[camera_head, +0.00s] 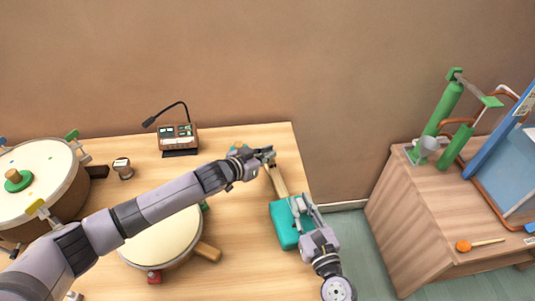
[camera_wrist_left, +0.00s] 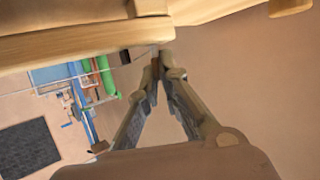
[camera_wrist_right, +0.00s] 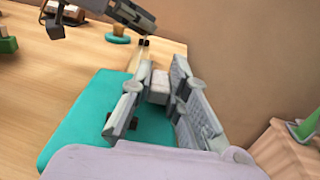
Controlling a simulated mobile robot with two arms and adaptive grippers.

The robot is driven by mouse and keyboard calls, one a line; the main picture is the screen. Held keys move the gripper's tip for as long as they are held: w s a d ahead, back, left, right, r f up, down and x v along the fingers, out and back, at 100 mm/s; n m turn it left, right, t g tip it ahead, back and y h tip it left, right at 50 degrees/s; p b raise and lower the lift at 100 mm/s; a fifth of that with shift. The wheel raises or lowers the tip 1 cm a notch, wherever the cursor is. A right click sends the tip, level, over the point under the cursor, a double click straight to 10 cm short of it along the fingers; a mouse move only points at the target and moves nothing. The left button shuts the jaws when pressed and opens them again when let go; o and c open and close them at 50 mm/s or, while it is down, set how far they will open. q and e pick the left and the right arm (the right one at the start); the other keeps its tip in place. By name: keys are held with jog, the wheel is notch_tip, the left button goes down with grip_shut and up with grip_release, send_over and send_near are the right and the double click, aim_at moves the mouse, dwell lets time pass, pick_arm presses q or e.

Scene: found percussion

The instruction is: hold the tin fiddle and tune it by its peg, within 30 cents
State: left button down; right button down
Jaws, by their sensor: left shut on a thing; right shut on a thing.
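The tin fiddle has a teal body (camera_head: 284,232) and a pale wooden neck (camera_head: 279,182), and lies near the table's right end. My right gripper (camera_head: 300,205) is shut on the fiddle at its body; in the right wrist view its fingers close around a pale block (camera_wrist_right: 159,88) beside the teal body (camera_wrist_right: 75,125). My left gripper (camera_head: 268,155) is at the far end of the neck. The grip itself is partly hidden.
A small device with a bent microphone (camera_head: 178,137) stands at the table's back. Drums (camera_head: 165,240) and a small round cup (camera_head: 123,168) are left, partly under my left arm. A teal disc with an orange knob shows near the neck's end (camera_wrist_right: 118,36). A side cabinet (camera_head: 425,200) stands right, across a floor gap.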

pick_arm(q)
jog(key=shift+d, duration=0.1)
jog(key=shift+s+d+m+g+h, duration=0.1)
jog(key=shift+d+m+g+h, duration=0.1)
jog(key=shift+m+g+h, duration=0.35)
jog(key=shift+d+m+g+h, duration=0.15)
jog(key=shift+m+g+h, duration=0.3)
jog(key=shift+m+h, duration=0.15)
jog(key=shift+a+m+g+h, duration=0.1)
jog(key=shift+m+g+h, duration=0.25)
jog(key=shift+m+g, duration=0.25)
jog(key=shift+w+a+m+g+h, duration=0.25)
jog(key=shift+m+g+h, duration=0.2)
jog(key=shift+m, duration=0.2)
jog(key=shift+s+a+m+g, duration=0.1)
jog(key=shift+m+g, duration=0.3)
jog(key=shift+g, duration=0.15)
jog(key=c, duration=1.8)
grip_release()
jog(key=shift+a, duration=0.1)
jog(key=shift+w+a, duration=0.1)
jog(key=shift+w, duration=0.1)
